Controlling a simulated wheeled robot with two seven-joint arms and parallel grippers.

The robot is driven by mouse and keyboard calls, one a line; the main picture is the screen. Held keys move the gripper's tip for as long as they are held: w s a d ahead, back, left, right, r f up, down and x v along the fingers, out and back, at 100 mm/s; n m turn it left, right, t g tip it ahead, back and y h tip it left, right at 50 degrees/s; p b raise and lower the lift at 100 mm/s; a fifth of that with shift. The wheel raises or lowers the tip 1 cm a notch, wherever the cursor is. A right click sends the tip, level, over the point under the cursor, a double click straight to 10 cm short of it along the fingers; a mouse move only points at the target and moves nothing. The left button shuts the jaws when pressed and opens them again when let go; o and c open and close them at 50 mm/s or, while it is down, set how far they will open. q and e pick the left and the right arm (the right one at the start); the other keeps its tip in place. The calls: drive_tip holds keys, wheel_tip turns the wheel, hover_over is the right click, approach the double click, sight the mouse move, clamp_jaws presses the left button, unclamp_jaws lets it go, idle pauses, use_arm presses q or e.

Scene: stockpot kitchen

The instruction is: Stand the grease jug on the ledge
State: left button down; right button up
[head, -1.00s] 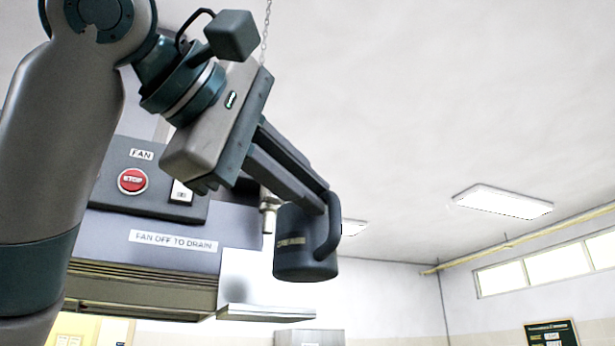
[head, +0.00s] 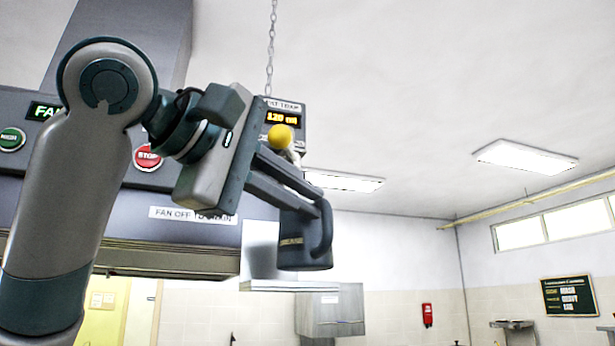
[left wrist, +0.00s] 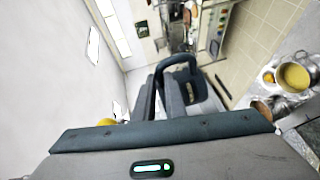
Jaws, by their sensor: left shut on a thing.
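The dark grey grease jug (head: 303,248), with a pale label, hangs upright from my left gripper (head: 318,208). The gripper is shut on the jug's looped handle. In the left wrist view the jug (left wrist: 186,88) shows beyond the fingers, its handle loop towards the top. The ledge (head: 285,286) is a thin metal shelf with an upright back plate, below the hood. In the head view the jug's base is slightly above the ledge's right part, with a small gap in the picture; depth between them is hard to tell. My right gripper is not in view.
The hood (head: 150,225) carries a fan panel with a red stop button (head: 147,157). A yellow knob (head: 280,137) on a lever sits close behind my left gripper, before a box with a lit display (head: 284,118). A metal cabinet (head: 333,312) is further back. Open room lies right.

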sight(282, 227)
use_arm(q)
drive_tip(key=shift+w+a+p, duration=0.45)
drive_tip(key=shift+w+p, duration=0.3)
drive_tip(key=shift+w, duration=0.55)
drive_tip(key=shift+w+a+p, duration=0.4)
drive_tip(key=shift+w+p, duration=0.35)
drive_tip(key=shift+w, duration=0.6)
drive_tip(key=shift+w+a+p, duration=0.45)
drive_tip(key=shift+w+p, duration=0.3)
drive_tip(key=shift+w, duration=0.55)
drive_tip(key=shift+f+b, duration=0.6)
drive_tip(key=shift+b, duration=0.15)
drive_tip(key=shift+f+b, duration=0.45)
drive_tip(key=shift+b, duration=0.2)
drive_tip(key=c, duration=1.7)
unclamp_jaws()
drive_tip(key=shift+s, duration=0.1)
